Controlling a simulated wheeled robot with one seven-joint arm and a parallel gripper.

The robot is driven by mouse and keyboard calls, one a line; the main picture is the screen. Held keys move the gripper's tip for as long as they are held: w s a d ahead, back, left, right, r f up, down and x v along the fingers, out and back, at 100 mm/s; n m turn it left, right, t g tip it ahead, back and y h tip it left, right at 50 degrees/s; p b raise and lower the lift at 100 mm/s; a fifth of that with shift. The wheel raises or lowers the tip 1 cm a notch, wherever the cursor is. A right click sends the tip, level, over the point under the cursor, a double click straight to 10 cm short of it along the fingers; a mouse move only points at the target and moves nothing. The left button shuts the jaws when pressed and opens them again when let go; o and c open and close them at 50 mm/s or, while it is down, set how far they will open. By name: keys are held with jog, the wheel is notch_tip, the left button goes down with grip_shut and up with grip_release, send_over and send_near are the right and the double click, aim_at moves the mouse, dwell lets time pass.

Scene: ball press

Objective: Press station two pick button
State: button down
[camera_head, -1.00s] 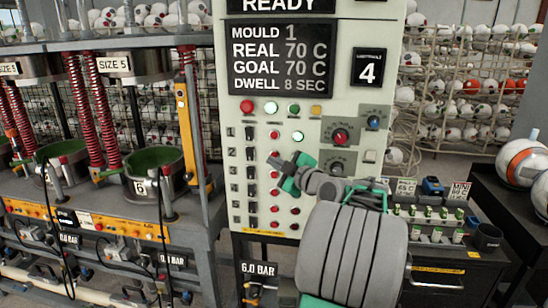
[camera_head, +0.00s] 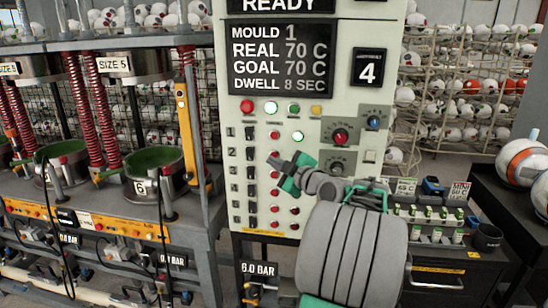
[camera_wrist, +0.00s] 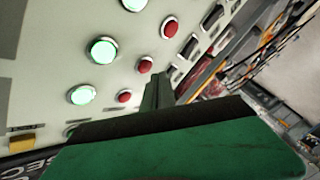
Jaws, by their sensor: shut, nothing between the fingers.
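The pale control panel (camera_head: 335,110) shows numbered rows of black switches, red buttons and round lamps or buttons. The row marked 2 has a black switch (camera_head: 250,154) and a red button (camera_head: 273,154). My gripper (camera_head: 273,160) is shut and empty, its tip in front of the panel at about that row's red button. In the wrist view my gripper's tip (camera_wrist: 157,88) appears beside red buttons (camera_wrist: 145,65) (camera_wrist: 124,96), with lit green buttons (camera_wrist: 103,50) to their left. I cannot tell whether the tip touches the panel. My arm hides the right-hand parts of rows 2 to 4.
A press bench (camera_head: 110,215) with red springs and green-lined moulds stands left of the panel. A dark cart (camera_head: 435,260) with small green-topped items stands to the right. Ball racks (camera_head: 470,100) fill the back. Knobs (camera_head: 340,136) stick out right of the button rows.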

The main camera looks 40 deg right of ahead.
jog(key=shift+f, duration=0.1)
jog(key=shift+w+d+b, duration=0.25)
jog(key=shift+d+b, duration=0.1)
jog(key=shift+b, duration=0.25)
jog(key=shift+w+d+b, duration=0.2)
jog(key=shift+d+b, duration=0.1)
jog(key=shift+b, duration=0.05)
dwell(0.5)
jog(key=shift+s+a+b, duration=0.45)
jog(key=shift+a+b, duration=0.2)
jog(key=shift+b, duration=0.4)
